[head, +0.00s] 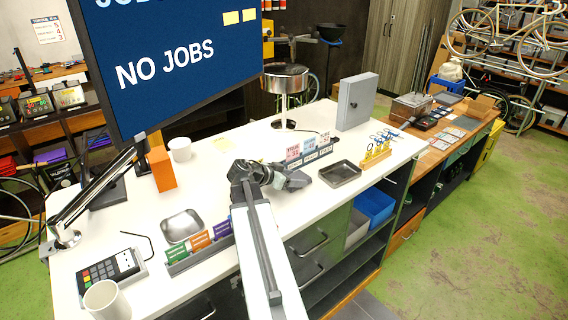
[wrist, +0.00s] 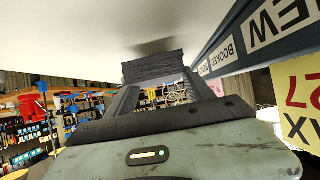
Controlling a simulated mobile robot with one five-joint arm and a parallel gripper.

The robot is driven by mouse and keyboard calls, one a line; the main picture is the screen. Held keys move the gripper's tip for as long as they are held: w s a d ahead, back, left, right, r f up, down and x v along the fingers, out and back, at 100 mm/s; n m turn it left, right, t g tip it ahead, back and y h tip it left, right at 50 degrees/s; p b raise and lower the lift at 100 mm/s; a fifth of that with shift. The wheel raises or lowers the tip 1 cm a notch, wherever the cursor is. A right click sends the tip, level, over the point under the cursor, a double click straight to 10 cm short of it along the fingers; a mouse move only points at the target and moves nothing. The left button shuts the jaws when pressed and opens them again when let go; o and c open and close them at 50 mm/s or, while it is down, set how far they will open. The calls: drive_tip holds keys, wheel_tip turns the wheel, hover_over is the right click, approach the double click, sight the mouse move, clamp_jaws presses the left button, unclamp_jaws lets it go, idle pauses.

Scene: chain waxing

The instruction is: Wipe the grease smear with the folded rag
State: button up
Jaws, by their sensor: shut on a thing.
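My gripper (wrist: 165,85) is shut on a dark grey folded rag (wrist: 155,66), held between its two fingertips in the wrist view. The rag is at or very close to the white counter, which fills the top of that view upside down; a dark shade lies on the counter beside it. I cannot tell whether this is shadow or grease. In the head view my gripper (head: 278,177) is low over the middle of the white counter (head: 225,185), and the rag cannot be made out apart from it. No grease smear can be clearly picked out.
A labelled rack (head: 305,153) with upright tags stands just behind my gripper. A metal tray (head: 340,173) and a yellow tool holder (head: 375,153) are to the right.

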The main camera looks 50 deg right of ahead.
wheel_tip(320, 180, up, 2)
drive_tip(key=shift+s+p, duration=0.15)
drive_tip(key=shift+p, duration=0.2)
drive_tip(key=shift+w+r+p, duration=0.2)
drive_tip(key=shift+r+p, duration=0.8)
drive_tip(key=shift+p, duration=0.1)
wheel_tip(320, 180, up, 3)
drive_tip(key=shift+s+f+p, duration=0.1)
drive_tip(key=shift+f+p, duration=0.1)
drive_tip(key=shift+p, duration=1.05)
drive_tip(key=shift+f, duration=0.1)
